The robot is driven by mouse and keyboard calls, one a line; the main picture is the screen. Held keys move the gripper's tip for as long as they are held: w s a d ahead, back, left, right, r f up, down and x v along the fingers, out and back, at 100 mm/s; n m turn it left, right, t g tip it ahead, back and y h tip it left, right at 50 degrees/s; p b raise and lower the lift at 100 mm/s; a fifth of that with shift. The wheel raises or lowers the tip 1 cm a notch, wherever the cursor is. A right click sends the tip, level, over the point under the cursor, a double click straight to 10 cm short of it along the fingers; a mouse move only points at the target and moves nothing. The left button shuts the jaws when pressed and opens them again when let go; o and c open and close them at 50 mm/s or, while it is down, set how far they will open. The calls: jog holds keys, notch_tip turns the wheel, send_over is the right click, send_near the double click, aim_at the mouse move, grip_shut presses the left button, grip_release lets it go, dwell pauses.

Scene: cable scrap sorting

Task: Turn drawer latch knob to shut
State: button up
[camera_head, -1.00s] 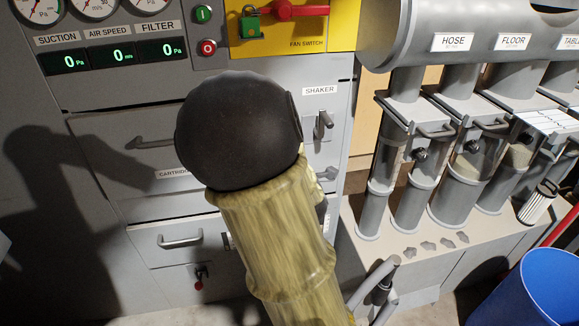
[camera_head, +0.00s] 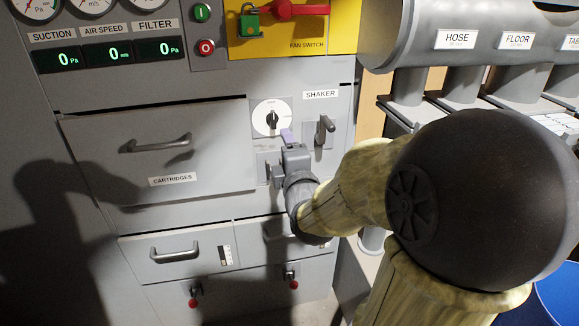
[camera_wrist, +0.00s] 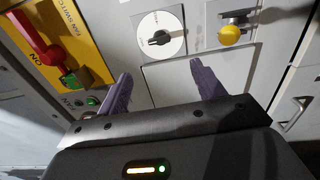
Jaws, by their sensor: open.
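A black knob (camera_head: 272,119) on a round white dial sits on the grey cabinet, right of the CARTRIDGES drawer (camera_head: 100,170). Its bar stands about upright in the head view; the dial's lettering is too small to read. The drawer front shows a dark gap along its top edge. My gripper (camera_head: 282,153) is just below the dial in the head view, apart from the knob. In the wrist view the two purple fingers (camera_wrist: 161,80) are spread wide with nothing between them, and the knob (camera_wrist: 159,38) lies beyond them, between their tips.
The SHAKER handle (camera_head: 325,127) sticks out just right of the dial; its yellow end (camera_wrist: 231,35) shows in the wrist view. The drawer handle (camera_head: 157,143) juts out at left. Above are the yellow fan switch panel (camera_head: 300,38) and its red lever. Hoppers stand at right.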

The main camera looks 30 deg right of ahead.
jog(key=shift+b+v, duration=1.3)
jog(key=shift+v, duration=0.05)
jog(key=s+a+f+m+g+y, duration=0.1)
jog(key=a+f+m+g+y, duration=0.15)
jog(key=a+f, duration=0.35)
jog(key=a+f+m+g+y, duration=0.2)
jog(key=a+f+m+g, duration=0.15)
jog(key=f, duration=0.45)
jog(key=s+a+f+m+g, duration=0.3)
jog(key=s+f+m+g, duration=0.6)
jog(key=f, duration=0.1)
jog(key=w+p+v, duration=0.3)
jog(key=p+v, duration=1.2)
jog(key=w+d+r+p+v, duration=0.1)
jog(key=w+p+v, duration=0.2)
jog(key=p+v, duration=1.1)
jog(key=shift+r+p, duration=0.6)
jog(key=shift+p, duration=0.25)
